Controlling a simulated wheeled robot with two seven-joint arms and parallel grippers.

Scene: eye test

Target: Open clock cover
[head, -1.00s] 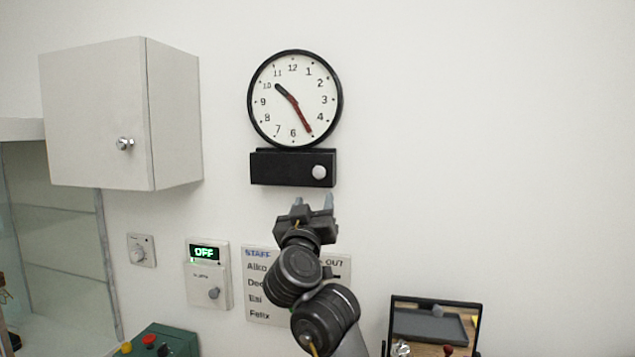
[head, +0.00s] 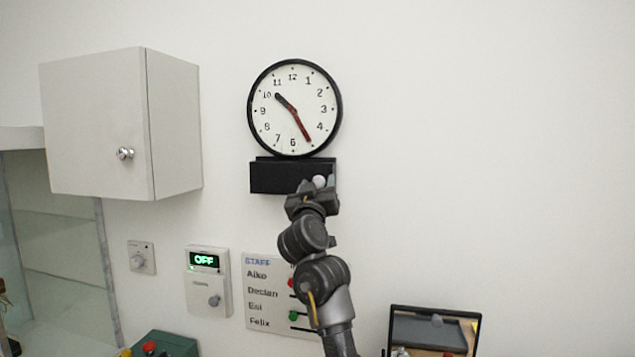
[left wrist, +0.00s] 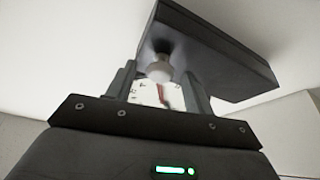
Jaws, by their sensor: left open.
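The round clock (head: 270,125) hangs on the white wall with a black rim and white face. Just below it is a black box (head: 280,177) with a round pale knob (head: 319,181) at its right end. My left gripper (head: 317,187) is at the knob, reaching up from below. In the left wrist view, the open fingers (left wrist: 160,84) stand on either side of the knob (left wrist: 159,72), with gaps beside it; contact is not clear. The black box (left wrist: 225,60) and part of the clock face (left wrist: 146,92) show beyond. My right gripper is not in view.
A white wall cabinet (head: 95,125) with a round knob is at the left. Below are a dial (head: 140,257), a panel reading OFF (head: 209,285) and a staff board (head: 262,300). A dark-framed panel (head: 435,330) is at lower right. The wall right of the clock is bare.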

